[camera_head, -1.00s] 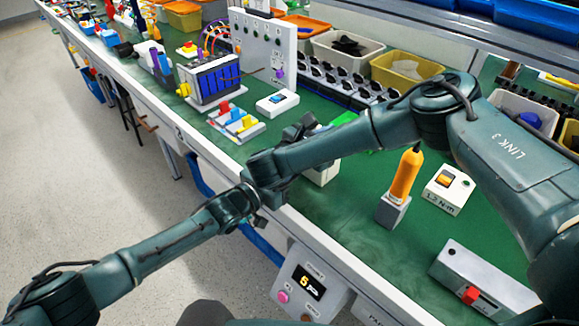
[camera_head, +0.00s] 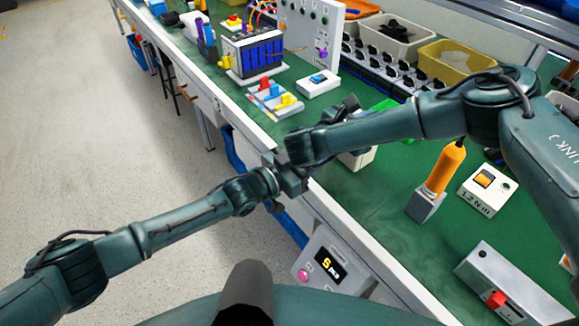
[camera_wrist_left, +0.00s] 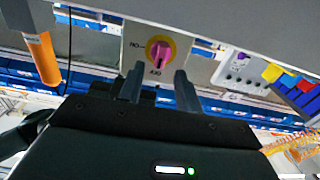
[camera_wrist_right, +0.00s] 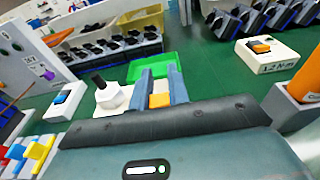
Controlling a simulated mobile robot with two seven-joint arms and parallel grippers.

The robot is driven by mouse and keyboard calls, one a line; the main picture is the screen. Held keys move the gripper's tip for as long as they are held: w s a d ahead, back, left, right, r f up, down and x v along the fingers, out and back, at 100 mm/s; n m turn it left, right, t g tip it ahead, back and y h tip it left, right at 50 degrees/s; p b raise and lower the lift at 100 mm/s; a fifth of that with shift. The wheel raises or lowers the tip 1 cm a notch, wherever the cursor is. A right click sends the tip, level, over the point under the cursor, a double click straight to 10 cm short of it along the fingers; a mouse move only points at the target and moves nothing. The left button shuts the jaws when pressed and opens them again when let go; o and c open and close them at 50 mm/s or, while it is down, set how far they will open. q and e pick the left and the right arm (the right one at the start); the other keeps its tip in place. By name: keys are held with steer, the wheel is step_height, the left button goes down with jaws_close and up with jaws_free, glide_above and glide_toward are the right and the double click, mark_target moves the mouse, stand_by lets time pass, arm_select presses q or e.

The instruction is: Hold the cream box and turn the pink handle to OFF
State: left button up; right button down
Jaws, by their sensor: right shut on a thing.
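The cream box (camera_head: 357,160) stands on the green bench, largely hidden under my right forearm in the head view. Its front face (camera_wrist_left: 190,70) fills the middle of the left wrist view, with a pink handle (camera_wrist_left: 160,50) on a yellow disc. The ON label is left of the disc and OFF is below it in that view. My left gripper (camera_wrist_left: 158,80) is open, its fingers either side of the handle in view; no contact is visible. My right gripper (camera_wrist_right: 160,72) is shut on the cream box; the contact is mostly hidden.
An orange screwdriver (camera_head: 446,168) stands in a grey holder, with a white switch box (camera_head: 487,188) beside it. A green tray (camera_wrist_right: 152,67) lies beyond my right gripper. A blue-celled battery block (camera_head: 255,52) stands farther left. Open floor lies left of the bench.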

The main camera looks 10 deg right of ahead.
arm_select(q)
steer(key=v, duration=0.8)
steer(key=shift+a, duration=0.25)
steer(key=shift+s, duration=0.1)
arm_select(e)
steer(key=c, duration=1.3)
jaws_free()
steer(key=shift+o, duration=0.2)
steer(key=shift+s+a+r, duration=0.1)
steer(key=shift+s+a, duration=0.1)
steer(key=shift+a, duration=0.4)
steer(key=v, duration=1)
steer(key=shift+s+a, duration=0.25)
steer(key=shift+a, duration=0.05)
